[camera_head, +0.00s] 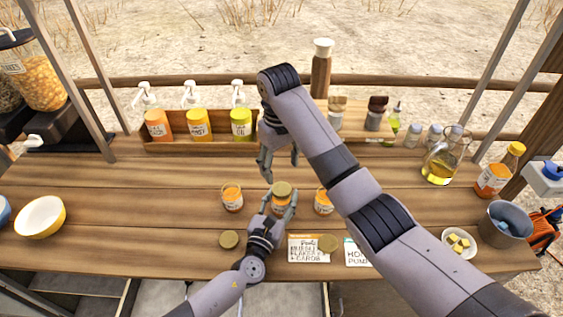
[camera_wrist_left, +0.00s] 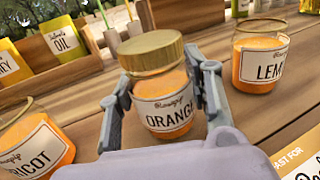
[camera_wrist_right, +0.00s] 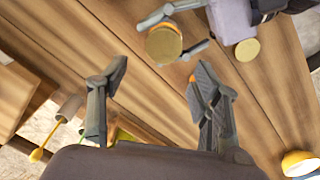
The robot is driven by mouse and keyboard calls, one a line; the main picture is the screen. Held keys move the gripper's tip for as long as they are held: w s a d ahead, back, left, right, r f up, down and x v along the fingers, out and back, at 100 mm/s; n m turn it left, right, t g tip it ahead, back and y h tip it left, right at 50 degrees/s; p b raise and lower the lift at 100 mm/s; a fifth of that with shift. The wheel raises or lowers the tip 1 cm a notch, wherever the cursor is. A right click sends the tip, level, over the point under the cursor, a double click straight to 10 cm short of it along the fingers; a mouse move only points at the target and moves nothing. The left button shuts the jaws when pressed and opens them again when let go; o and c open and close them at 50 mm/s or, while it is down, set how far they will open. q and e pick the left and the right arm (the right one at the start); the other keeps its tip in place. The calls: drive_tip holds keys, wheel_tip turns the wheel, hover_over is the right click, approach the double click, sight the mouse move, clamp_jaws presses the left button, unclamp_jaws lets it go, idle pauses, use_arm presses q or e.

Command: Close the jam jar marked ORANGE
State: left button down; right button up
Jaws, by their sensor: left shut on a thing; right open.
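The jar marked ORANGE (camera_wrist_left: 168,108) stands on the wooden counter with a gold lid (camera_wrist_left: 151,52) on its mouth. The lid looks about level; I cannot tell whether it is screwed tight. My left gripper (camera_head: 280,205) is shut around the jar's body, one finger on each side. The same jar shows from above in the right wrist view (camera_wrist_right: 164,43). My right gripper (camera_head: 281,162) is open and empty, behind and above the jar, apart from its lid.
The open apricot jar (camera_head: 232,198) stands left, the open lemon jar (camera_head: 323,203) right. Loose lids lie in front at left (camera_head: 228,239) and on a card at right (camera_head: 328,243). Behind is a rack of pump bottles (camera_head: 199,124). A butter dish (camera_head: 459,243) sits front right.

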sight(282, 188)
drive_tip(key=n, duration=0.4)
drive_tip(key=shift+r+n, duration=0.2)
drive_tip(key=shift+n, duration=0.1)
drive_tip(key=n, duration=0.6)
drive_tip(key=shift+r, duration=0.15)
drive_tip(key=n, duration=0.4)
drive_tip(key=shift+s+r+n, duration=0.1)
drive_tip(key=shift+n, duration=0.2)
drive_tip(key=n, duration=0.5)
drive_tip(key=shift+s+d+r, duration=0.1)
drive_tip(key=shift+s, duration=0.05)
drive_tip(key=shift+f, duration=4.05)
drive_tip(key=shift+c, duration=0.5)
